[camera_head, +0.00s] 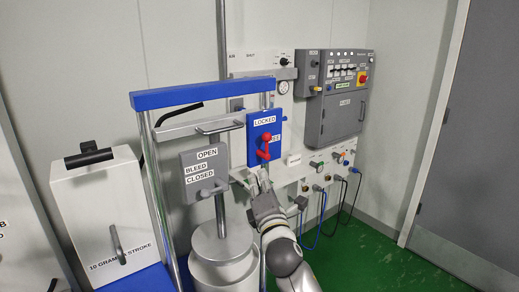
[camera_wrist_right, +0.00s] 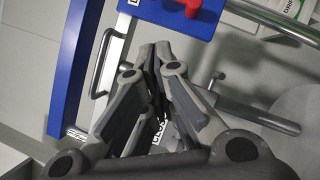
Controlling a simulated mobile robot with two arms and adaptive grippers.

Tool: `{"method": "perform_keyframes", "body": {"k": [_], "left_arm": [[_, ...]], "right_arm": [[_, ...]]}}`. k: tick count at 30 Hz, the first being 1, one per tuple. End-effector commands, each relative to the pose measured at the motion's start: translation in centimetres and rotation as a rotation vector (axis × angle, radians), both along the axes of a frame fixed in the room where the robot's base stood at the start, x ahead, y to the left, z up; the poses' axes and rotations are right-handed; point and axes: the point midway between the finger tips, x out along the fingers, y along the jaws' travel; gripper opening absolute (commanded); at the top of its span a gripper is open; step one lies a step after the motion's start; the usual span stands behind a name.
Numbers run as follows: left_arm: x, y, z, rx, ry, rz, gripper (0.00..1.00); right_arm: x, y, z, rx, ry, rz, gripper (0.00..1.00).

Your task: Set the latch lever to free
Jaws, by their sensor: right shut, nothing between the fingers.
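The latch lever (camera_head: 264,147) is red and sits on a blue plate (camera_head: 253,150) on the pump frame. A LOCKED label is at the top of the plate. A second label beside the lever is partly covered and I cannot read it fully. My right gripper (camera_head: 258,179) is just below the lever and the plate, apart from the lever, shut and empty. In the right wrist view the shut fingers (camera_wrist_right: 152,55) point towards the plate (camera_wrist_right: 150,10), and a bit of the red lever (camera_wrist_right: 190,6) shows at the top edge. My left gripper is not in view.
A grey plate (camera_head: 205,162) labelled OPEN, BLEED and CLOSED stands left of the blue plate. A blue-topped metal frame (camera_head: 200,93) surrounds the pump. A wall panel (camera_head: 308,160) with hoses is to the right. The green floor (camera_head: 400,260) at the right is clear.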

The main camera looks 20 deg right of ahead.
Motion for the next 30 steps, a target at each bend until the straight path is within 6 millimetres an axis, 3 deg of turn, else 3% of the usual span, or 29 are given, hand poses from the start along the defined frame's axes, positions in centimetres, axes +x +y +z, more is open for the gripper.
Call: {"method": "perform_keyframes", "body": {"k": [17, 18, 30], "left_arm": [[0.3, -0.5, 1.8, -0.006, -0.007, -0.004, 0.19], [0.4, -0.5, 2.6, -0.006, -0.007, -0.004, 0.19], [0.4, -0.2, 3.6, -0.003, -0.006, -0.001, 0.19]], "right_arm": [[8.2, -0.4, 2.0, 0.005, 0.001, 0.002, 0.0], [8.6, -1.2, 2.7, 0.003, 0.002, 0.0, 0.0], [10.2, -3.2, 3.6, 0.004, 0.002, 0.002, 0.0]]}}
